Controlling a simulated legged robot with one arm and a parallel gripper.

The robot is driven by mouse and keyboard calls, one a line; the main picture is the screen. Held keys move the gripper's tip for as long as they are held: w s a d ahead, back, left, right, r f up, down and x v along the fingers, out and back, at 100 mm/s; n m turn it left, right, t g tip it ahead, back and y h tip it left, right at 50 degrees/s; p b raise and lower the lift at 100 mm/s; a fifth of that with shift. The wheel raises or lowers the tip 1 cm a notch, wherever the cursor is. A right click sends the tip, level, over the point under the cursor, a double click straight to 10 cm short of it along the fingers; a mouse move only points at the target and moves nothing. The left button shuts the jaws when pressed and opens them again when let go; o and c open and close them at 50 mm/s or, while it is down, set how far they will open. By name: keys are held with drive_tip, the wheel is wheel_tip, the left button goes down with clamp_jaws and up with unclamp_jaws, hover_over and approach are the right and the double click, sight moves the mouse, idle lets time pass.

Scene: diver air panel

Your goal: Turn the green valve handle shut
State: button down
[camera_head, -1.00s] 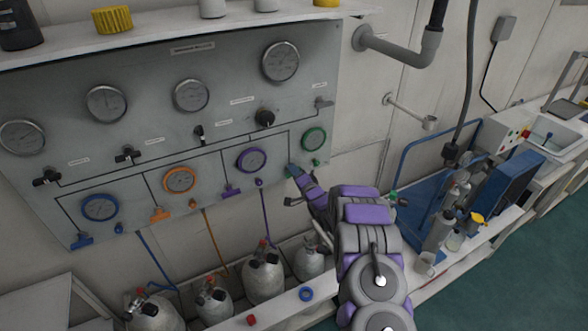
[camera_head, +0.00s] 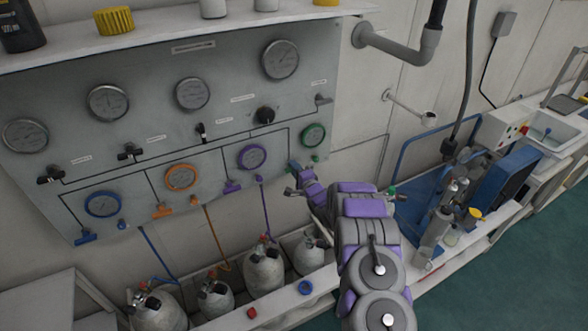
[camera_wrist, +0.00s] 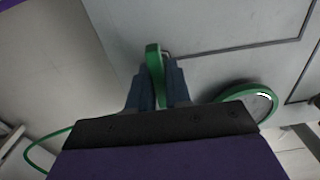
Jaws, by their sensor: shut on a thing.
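The green valve handle (camera_wrist: 154,62) shows in the wrist view as a flat green lever standing out from the grey panel. My gripper (camera_wrist: 160,82) has its two blue fingers on either side of the lever, shut on it. In the head view my gripper (camera_head: 295,168) is at the panel's lower right, just below the green-rimmed gauge (camera_head: 313,135). There the handle is mostly hidden by my gripper. The green-rimmed gauge also shows in the wrist view (camera_wrist: 262,98), to the right of the fingers.
The panel (camera_head: 215,65) also carries purple (camera_head: 232,187), orange (camera_head: 162,211) and blue (camera_head: 86,237) handles to the left. Several grey cylinders (camera_head: 264,270) stand below. A green hose (camera_wrist: 35,160) curves at lower left of the wrist view.

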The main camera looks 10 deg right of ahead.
drive_tip(key=shift+d, duration=0.1)
drive_tip(key=c, duration=1.1)
unclamp_jaws()
drive_tip(key=shift+w+d+f, duration=0.1)
drive_tip(key=shift+w+f, duration=0.05)
drive_tip(key=shift+c, duration=0.2)
drive_tip(key=v, duration=1.7)
drive_tip(key=shift+s+b, duration=0.25)
drive_tip(key=shift+b, duration=0.05)
